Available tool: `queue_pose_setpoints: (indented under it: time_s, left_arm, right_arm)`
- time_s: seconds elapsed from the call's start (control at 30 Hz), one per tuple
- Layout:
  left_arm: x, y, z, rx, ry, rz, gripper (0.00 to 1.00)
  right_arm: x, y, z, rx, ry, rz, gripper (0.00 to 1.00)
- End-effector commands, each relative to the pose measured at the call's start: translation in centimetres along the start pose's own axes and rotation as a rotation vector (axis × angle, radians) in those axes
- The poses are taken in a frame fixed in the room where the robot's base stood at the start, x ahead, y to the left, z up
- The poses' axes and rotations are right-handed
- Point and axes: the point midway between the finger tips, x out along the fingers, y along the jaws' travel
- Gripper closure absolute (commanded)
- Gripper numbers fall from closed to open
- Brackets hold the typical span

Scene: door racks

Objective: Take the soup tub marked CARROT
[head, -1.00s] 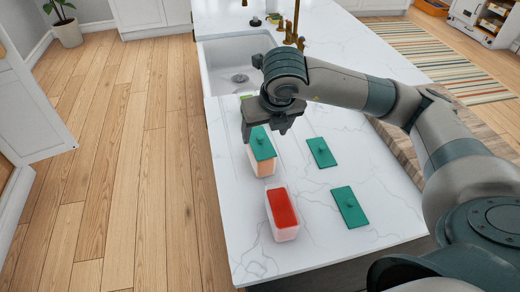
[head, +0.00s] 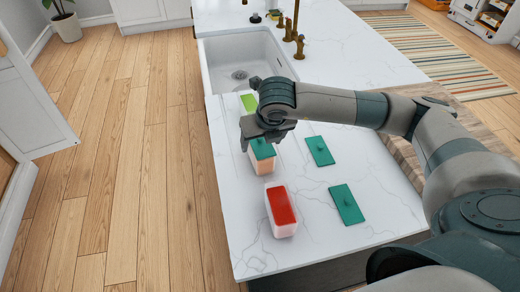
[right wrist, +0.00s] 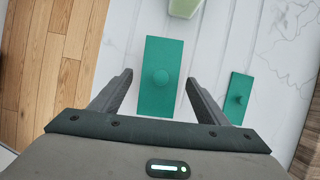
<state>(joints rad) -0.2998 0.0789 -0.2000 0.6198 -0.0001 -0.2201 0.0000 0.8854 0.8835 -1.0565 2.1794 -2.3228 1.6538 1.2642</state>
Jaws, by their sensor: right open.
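A clear tub with orange contents (head: 267,184) stands upright on the white counter under a teal lid (head: 263,149) with a round knob. No CARROT marking is readable. My right gripper (head: 262,138) is open above this lid. In the right wrist view the lid (right wrist: 158,100) and its knob lie between the two spread fingers, with no contact visible. An open tub with red contents (head: 282,208) stands nearer. An open tub with green contents (head: 249,102) stands beyond, partly hidden by my arm. My left gripper is not in view.
Two loose teal lids lie flat on the counter to the right, a far one (head: 320,151) and a near one (head: 348,205). A white sink (head: 240,58) is set in behind the tubs. The counter's left edge runs close beside the tubs.

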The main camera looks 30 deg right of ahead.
Motion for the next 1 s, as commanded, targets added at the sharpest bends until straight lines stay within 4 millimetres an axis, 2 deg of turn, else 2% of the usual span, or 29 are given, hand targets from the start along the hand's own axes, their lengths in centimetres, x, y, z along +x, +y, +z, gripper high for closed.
queue_pose_setpoints:
  time_s: [0.03, 0.13, 0.3, 0.4, 0.87, 1.0]
  left_arm:
    - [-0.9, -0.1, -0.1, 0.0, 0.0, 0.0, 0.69]
    - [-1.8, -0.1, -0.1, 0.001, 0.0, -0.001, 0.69]
    - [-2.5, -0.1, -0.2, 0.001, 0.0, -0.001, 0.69]
    - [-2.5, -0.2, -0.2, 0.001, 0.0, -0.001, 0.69]
    - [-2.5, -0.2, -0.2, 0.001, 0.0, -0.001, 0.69]
    - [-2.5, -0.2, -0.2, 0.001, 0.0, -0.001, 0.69]
  right_arm:
    - [0.1, 0.0, 0.0, 0.001, 0.004, -0.003, 0.31]
    - [1.2, 0.0, -0.1, 0.0, 0.004, -0.003, 0.31]
    - [3.2, 0.1, -0.1, 0.0, 0.003, -0.001, 0.31]
    - [3.7, 0.1, -0.2, 0.0, 0.002, -0.002, 0.31]
    - [3.8, 0.1, -0.2, 0.0, 0.001, -0.001, 0.31]
    - [3.8, 0.1, -0.2, 0.0, 0.001, -0.001, 0.65]
